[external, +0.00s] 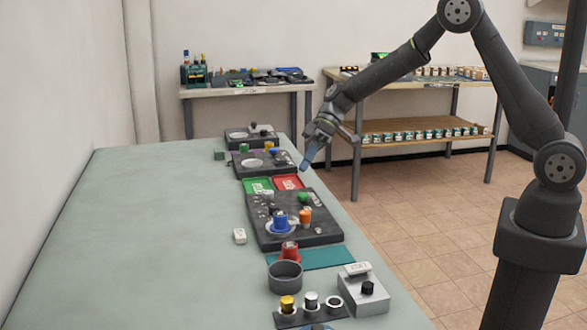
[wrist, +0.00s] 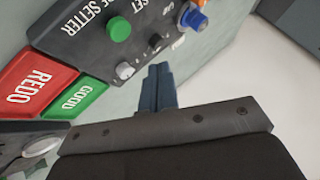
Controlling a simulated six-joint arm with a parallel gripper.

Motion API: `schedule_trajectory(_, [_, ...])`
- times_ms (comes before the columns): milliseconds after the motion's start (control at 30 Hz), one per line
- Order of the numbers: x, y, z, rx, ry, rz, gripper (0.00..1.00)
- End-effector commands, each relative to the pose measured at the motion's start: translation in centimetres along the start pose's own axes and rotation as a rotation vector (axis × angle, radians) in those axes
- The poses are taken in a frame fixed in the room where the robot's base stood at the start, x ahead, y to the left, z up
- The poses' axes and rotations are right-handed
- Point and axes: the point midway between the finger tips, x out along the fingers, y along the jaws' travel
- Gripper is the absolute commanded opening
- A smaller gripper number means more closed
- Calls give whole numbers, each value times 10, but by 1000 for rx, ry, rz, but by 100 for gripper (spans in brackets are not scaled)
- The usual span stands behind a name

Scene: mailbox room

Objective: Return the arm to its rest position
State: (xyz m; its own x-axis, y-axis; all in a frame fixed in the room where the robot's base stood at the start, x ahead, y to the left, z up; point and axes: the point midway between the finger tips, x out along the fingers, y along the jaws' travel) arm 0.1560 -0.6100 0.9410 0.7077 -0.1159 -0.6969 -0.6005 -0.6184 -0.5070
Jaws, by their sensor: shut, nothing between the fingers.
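My gripper (external: 307,160) is at the end of my raised arm, above the right edge of the long table (external: 160,220), near the red and green pads. Its blue-grey fingers are together with nothing between them. In the wrist view the shut fingers (wrist: 160,85) point toward the dark setter board (wrist: 90,30), with the table edge beside them. The fingers appear apart from the board and pads.
The dark board (external: 325,235) carries a blue part (external: 280,219) and an orange part (external: 305,215). The red pad (external: 288,182) and green pad (external: 257,185) lie behind it. A grey bowl (external: 285,275) stands nearer. Shelving (external: 420,130) stands behind; the table's left side is mostly clear.

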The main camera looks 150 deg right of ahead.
Motion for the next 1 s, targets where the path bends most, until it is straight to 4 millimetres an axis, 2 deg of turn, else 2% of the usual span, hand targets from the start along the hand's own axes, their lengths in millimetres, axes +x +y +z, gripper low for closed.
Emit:
schedule_trajectory(367, [2,2,2,1,0,-1,0])
schedule_trajectory(600, [19,14,14,3,-2,-2,0])
schedule_trajectory(800, [-8,-6,-7,-3,3,2,0])
schedule_trajectory(1000, [-25,-18,-18,-2,1,1,0])
